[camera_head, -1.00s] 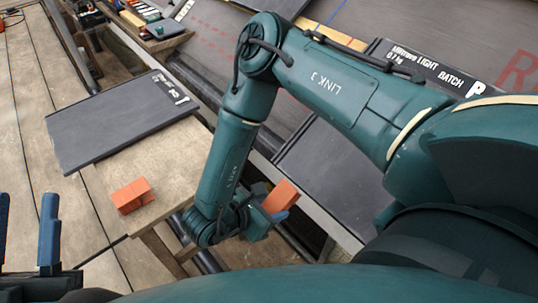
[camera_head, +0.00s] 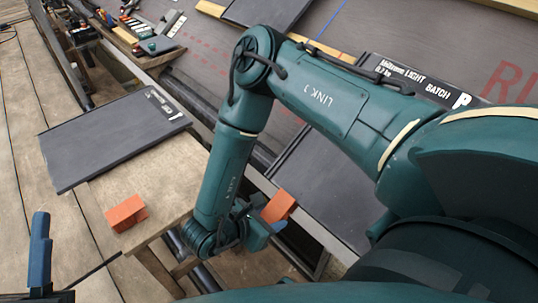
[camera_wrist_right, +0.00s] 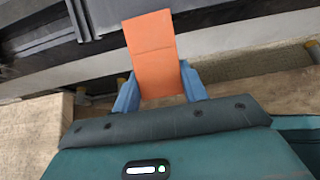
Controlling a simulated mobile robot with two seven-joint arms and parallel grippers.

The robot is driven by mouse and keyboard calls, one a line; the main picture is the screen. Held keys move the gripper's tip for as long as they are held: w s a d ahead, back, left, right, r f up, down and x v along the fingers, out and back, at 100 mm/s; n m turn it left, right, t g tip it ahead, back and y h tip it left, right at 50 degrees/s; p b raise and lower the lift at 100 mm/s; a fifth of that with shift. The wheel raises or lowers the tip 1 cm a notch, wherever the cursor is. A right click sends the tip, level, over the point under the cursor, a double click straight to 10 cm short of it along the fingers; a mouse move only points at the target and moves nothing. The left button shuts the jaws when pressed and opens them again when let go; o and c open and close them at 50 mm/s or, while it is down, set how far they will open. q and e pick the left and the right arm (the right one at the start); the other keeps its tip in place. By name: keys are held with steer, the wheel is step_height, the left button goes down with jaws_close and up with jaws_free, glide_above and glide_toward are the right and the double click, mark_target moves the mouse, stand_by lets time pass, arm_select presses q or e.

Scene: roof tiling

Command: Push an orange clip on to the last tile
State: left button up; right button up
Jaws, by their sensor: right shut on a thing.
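My right gripper (camera_head: 270,217) is shut on an orange clip (camera_head: 279,205) and holds it at the near lower corner of a dark tile (camera_head: 330,185) on the roof. In the right wrist view the clip (camera_wrist_right: 152,50) stands out from between the blue fingers (camera_wrist_right: 158,90). I cannot tell whether the clip touches the tile. Another dark tile (camera_head: 105,140) lies on the wooden bench. My left gripper shows only one blue finger (camera_head: 40,250) at the lower left; its other finger is out of frame, and it holds nothing visible.
A tile with white lettering (camera_head: 420,80) lies farther up the roof. A tray of tools (camera_head: 135,40) stands at the back left. Dark rails run between bench and roof.

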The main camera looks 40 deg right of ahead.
steer(key=shift+a+f, duration=0.15)
stand_by(0.3)
steer(key=shift+s+a+f+b, duration=0.1)
steer(key=shift+a+f+b, duration=0.3)
steer(key=shift+a, duration=0.2)
steer(key=shift+s+a+f+b, duration=0.1)
steer(key=shift+a+f+b, duration=0.15)
steer(key=shift+a+b, duration=0.25)
steer(key=shift+w+d+r+p, duration=0.1)
steer(key=shift+d+r+p, duration=0.05)
steer(key=shift+d+p, duration=0.25)
stand_by(1.1)
stand_by(0.4)
steer(key=shift+w+d+r, duration=0.1)
steer(key=shift+d+r, duration=0.45)
steer(key=shift+d, duration=0.35)
stand_by(0.5)
steer(key=shift+a+f, duration=0.15)
steer(key=shift+a, duration=0.05)
stand_by(0.7)
steer(key=shift+a+f+b, duration=0.25)
steer(key=shift+a+f, duration=0.1)
steer(key=shift+a, duration=0.2)
steer(key=shift+a+f+b, duration=0.25)
steer(key=shift+a+f, duration=0.05)
steer(key=shift+a, duration=0.25)
stand_by(0.9)
